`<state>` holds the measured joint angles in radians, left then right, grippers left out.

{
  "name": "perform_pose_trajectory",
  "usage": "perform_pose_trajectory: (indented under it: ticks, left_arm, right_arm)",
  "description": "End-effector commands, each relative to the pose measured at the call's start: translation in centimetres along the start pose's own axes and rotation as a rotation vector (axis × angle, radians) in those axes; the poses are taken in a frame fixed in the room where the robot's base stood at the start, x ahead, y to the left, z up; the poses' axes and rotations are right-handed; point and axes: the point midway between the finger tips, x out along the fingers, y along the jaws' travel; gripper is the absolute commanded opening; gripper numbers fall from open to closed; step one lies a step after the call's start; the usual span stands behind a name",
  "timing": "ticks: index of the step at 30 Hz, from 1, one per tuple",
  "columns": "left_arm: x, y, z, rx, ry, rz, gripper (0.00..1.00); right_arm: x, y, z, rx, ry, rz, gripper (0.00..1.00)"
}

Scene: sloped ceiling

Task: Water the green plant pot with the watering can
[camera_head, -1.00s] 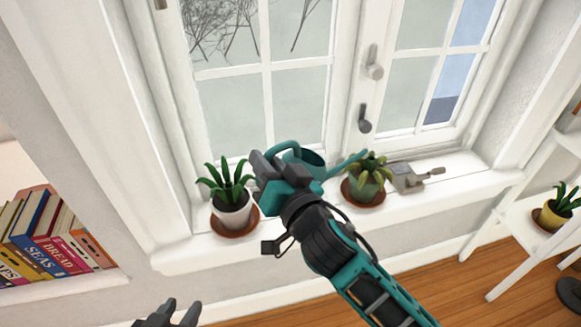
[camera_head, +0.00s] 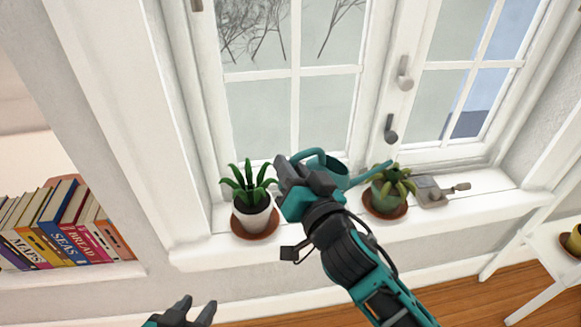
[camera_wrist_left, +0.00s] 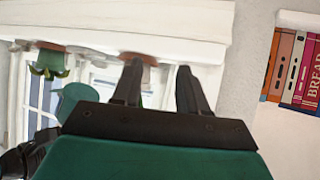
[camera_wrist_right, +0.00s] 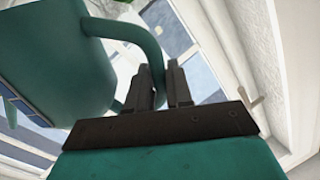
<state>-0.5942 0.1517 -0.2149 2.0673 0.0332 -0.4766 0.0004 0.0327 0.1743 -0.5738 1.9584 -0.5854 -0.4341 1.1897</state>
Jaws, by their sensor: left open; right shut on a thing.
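The teal watering can (camera_head: 336,174) is held above the windowsill, its spout reaching right to just over the green pot's plant. My right gripper (camera_head: 290,172) is shut on its handle (camera_wrist_right: 150,55), and partly hides the can in the head view. The green plant pot (camera_head: 379,203) stands on a brown saucer on the sill, holding a drooping green plant. It also shows in the left wrist view (camera_wrist_left: 50,60). I cannot tell how far the can is tilted, and no water shows. My left gripper (camera_head: 193,313) is open and empty, low in front of the sill.
A white pot (camera_head: 253,218) with a spiky plant stands on a saucer left of the can. A grey metal device (camera_head: 432,192) lies right of the green pot. Window handles (camera_head: 390,128) jut out behind. Books (camera_head: 65,225) fill a niche at left; white shelving (camera_head: 550,240) stands right.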

Motion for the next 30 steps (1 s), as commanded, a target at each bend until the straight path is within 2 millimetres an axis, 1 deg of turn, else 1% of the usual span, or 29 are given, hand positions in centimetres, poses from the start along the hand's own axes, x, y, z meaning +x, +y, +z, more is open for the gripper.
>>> perform_pose_trajectory:
  ticks: [1, 13, 22, 27, 30]
  left_arm:
    - [0.0, 0.0, 0.0, 0.002, 0.0, 0.0, 0.43]
    - [-0.2, -0.1, -0.2, 0.005, 0.0, 0.0, 0.43]
    - [-2.4, -0.3, -3.5, 0.007, 0.009, -0.011, 0.43]
    - [-3.2, -0.6, -4.2, 0.002, 0.006, -0.023, 0.43]
    - [-3.5, -0.8, -4.1, -0.002, 0.002, -0.029, 0.43]
  right_arm:
    - [0.0, -0.1, -0.3, -0.003, 0.006, -0.004, 0.0]
    - [0.0, -0.2, -0.4, -0.001, 0.006, -0.004, 0.0]
    - [0.2, -0.7, -2.3, 0.048, 0.001, -0.003, 0.0]
    - [0.1, -0.7, -2.7, 0.077, 0.002, -0.003, 0.0]
    - [0.1, -0.6, -2.8, 0.085, 0.005, -0.004, 0.0]
